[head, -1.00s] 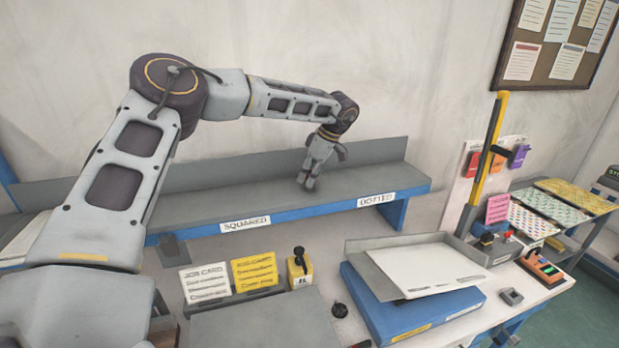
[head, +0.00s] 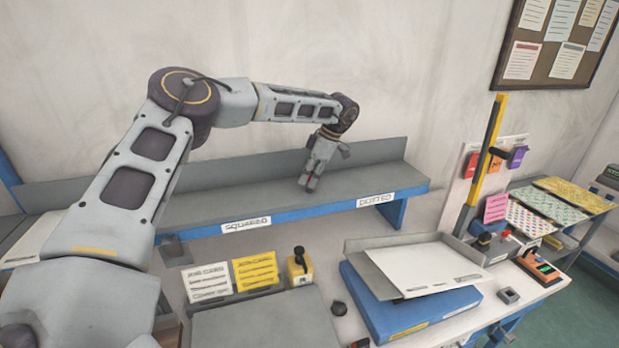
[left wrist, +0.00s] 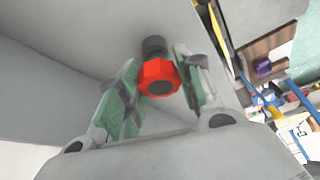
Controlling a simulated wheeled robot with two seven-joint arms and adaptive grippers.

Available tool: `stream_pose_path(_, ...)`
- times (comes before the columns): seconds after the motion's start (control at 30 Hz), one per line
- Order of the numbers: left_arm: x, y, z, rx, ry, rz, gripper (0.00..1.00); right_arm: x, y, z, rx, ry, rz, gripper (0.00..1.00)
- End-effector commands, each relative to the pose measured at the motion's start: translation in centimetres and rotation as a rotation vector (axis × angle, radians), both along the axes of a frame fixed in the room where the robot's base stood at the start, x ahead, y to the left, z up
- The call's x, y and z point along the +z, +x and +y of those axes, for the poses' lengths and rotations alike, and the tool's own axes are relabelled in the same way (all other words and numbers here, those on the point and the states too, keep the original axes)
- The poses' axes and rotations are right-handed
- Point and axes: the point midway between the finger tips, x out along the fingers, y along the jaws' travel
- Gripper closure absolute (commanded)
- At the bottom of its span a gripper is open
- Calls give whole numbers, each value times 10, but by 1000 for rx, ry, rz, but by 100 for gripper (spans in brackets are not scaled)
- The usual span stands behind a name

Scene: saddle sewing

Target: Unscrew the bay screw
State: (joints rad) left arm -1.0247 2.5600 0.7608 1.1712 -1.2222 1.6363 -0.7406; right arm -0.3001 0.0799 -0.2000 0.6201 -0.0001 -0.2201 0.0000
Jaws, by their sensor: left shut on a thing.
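My left gripper (head: 308,185) reaches down to the grey shelf from above, between the SQUARED and DOTTED labels. In the left wrist view its two green-padded fingers (left wrist: 158,84) are closed around a red faceted knob, which I take to be the bay screw (left wrist: 159,74). The knob has a dark centre on its near face and a dark stem behind it, set against a grey surface. In the head view the gripper hides the screw. My right gripper is not in view.
The long grey shelf (head: 210,205) has a raised back and a blue front edge. The shelf right of my gripper is clear.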

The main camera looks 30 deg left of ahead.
Motion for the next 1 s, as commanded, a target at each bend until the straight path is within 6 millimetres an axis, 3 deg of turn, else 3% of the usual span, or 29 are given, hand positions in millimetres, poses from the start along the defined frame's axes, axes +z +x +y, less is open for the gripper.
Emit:
stream_pose_path(0.47,-1,-1,0,27,1,3,91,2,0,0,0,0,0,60)
stream_pose_path(1.0,-1,-1,0,262,-1,4,91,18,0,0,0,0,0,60)
